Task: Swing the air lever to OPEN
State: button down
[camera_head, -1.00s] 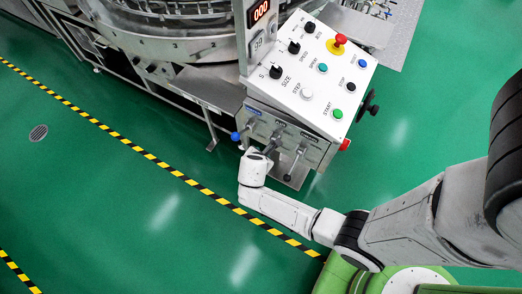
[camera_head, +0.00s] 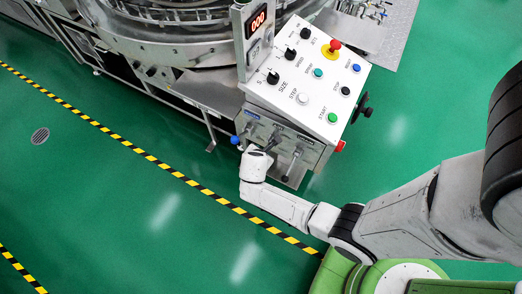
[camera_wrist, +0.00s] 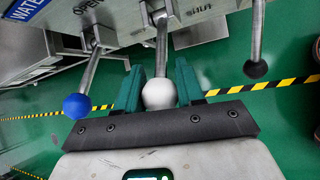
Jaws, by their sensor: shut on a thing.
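The middle lever has a white ball knob (camera_wrist: 159,94) on a metal rod (camera_wrist: 161,48). My gripper (camera_wrist: 158,82) is shut on this knob, with a green finger on each side of it. In the head view my gripper (camera_head: 265,150) is at the front of the machine's lever panel (camera_head: 305,152), partly hidden by my wrist. The white knob is hidden there. An OPEN marking (camera_wrist: 88,7) shows on the panel to the left of the rod in the wrist view. The middle lever's own label is not readable.
A blue-knobbed lever (camera_wrist: 77,106) hangs close on the left, beside the WATER label (camera_wrist: 25,8). A black-knobbed lever (camera_wrist: 256,69) hangs on the right. Above the levers is a sloped button console (camera_head: 310,85). The green floor before the panel is clear, with a striped line (camera_head: 205,190).

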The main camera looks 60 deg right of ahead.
jog(key=shift+w+d+r, duration=0.1)
jog(key=shift+r, duration=0.05)
jog(key=c, duration=0.7)
grip_release()
jog(key=p+v, duration=0.1)
jog(key=v, duration=0.9)
jog(key=shift+a+r+p, duration=0.25)
jog(key=shift+p, duration=0.15)
